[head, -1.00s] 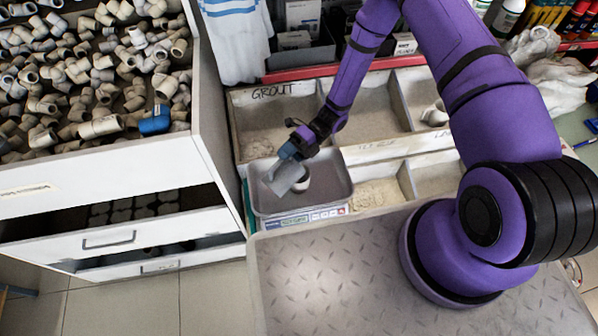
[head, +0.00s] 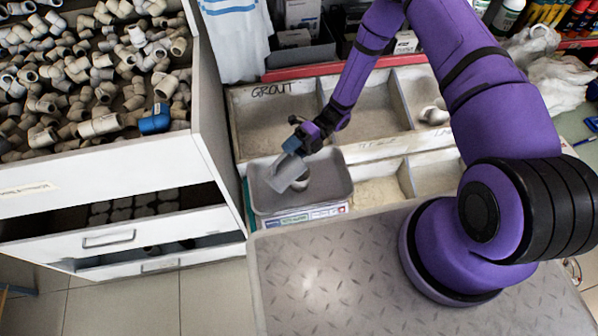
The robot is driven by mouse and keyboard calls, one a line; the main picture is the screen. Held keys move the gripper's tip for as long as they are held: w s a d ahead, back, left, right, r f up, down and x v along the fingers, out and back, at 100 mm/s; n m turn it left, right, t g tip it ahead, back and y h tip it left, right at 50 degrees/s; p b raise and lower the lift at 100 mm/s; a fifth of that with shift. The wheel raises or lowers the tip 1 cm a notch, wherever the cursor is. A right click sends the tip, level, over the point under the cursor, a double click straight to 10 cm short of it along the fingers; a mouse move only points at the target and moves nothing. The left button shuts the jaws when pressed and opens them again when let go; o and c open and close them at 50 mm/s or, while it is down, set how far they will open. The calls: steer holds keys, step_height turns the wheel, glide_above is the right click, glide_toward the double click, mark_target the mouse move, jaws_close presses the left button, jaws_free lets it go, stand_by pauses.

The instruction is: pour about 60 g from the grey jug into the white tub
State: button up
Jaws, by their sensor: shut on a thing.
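The grey jug (head: 285,175) is held tilted over the left part of the scale's pan, its lower end toward the lower left. My gripper (head: 298,143) is shut on the jug at its upper end. The white tub (head: 301,180) stands in the grey pan (head: 331,194) of the scale, just right of the jug and partly hidden behind it. I cannot tell whether anything is flowing from the jug or what lies in the tub.
Behind the scale are open bins, one marked GROUT (head: 270,110). A bin with pale powder (head: 376,192) lies to the right. A white cabinet (head: 110,170) with pipe fittings (head: 95,75) stands close on the left. A bare metal plate (head: 330,285) lies in front.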

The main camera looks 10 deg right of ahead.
steer(key=shift+w+d+r+g+y+p, duration=0.15)
steer(key=shift+w+d+g+y+p, duration=0.45)
steer(key=shift+d+y+p, duration=0.5)
stand_by(0.7)
steer(key=shift+w+d+p, duration=0.1)
steer(key=shift+w+p, duration=0.2)
steer(key=shift+p, duration=0.4)
stand_by(0.3)
steer(key=shift+s+p, duration=0.15)
steer(key=shift+p, duration=0.35)
stand_by(0.5)
steer(key=shift+w+d+p, duration=0.15)
steer(key=shift+w+p, duration=0.05)
steer(key=shift+p, duration=0.3)
stand_by(0.4)
